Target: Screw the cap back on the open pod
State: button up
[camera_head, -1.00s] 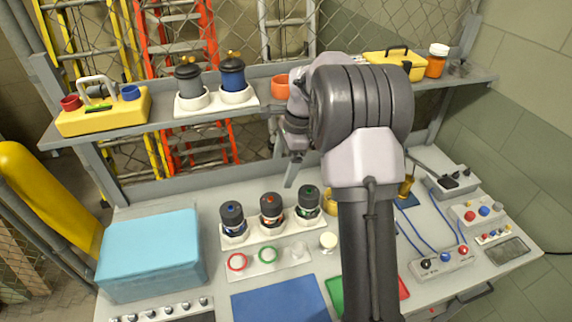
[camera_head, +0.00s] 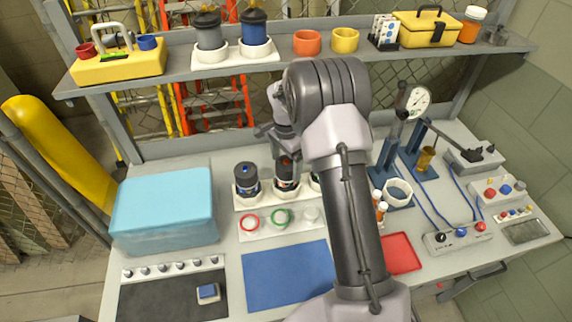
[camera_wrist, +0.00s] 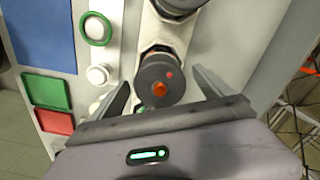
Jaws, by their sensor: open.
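A white rack (camera_head: 240,202) holds upright dark pods. The left pod (camera_head: 246,178) has a blue mark on its black top; the orange-marked pod (camera_head: 284,186) stands beside it, partly hidden by my gripper. The third pod is mostly hidden behind my arm. In the wrist view my gripper (camera_wrist: 160,78) is open, its fingers on either side of the orange-marked pod (camera_wrist: 150,92); I cannot tell whether they touch it. I cannot tell which pod is open.
A blue box (camera_head: 165,205) stands at left, a blue mat (camera_head: 288,273) lies in front. At right are a gauge stand (camera_head: 412,105), a white ring on a blue stand (camera_head: 397,192) and cabled switch boxes (camera_head: 455,237). A loaded shelf (camera_head: 290,65) spans the back.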

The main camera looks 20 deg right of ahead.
jog(key=shift+c, duration=0.2)
jog(key=c, duration=1.3)
jog(key=m+b, duration=0.2)
jog(key=m, duration=0.1)
jog(key=shift+f+m, duration=0.15)
jog(key=shift+m, duration=0.15)
jog(key=m+b, duration=0.3)
jog(key=m, duration=0.2)
jog(key=m+b, duration=0.2)
jog(key=m, duration=0.2)
jog(key=shift+b, duration=0.4)
jog(key=m+b, duration=0.2)
jog(key=m, duration=0.2)
jog(key=shift+m, duration=0.3)
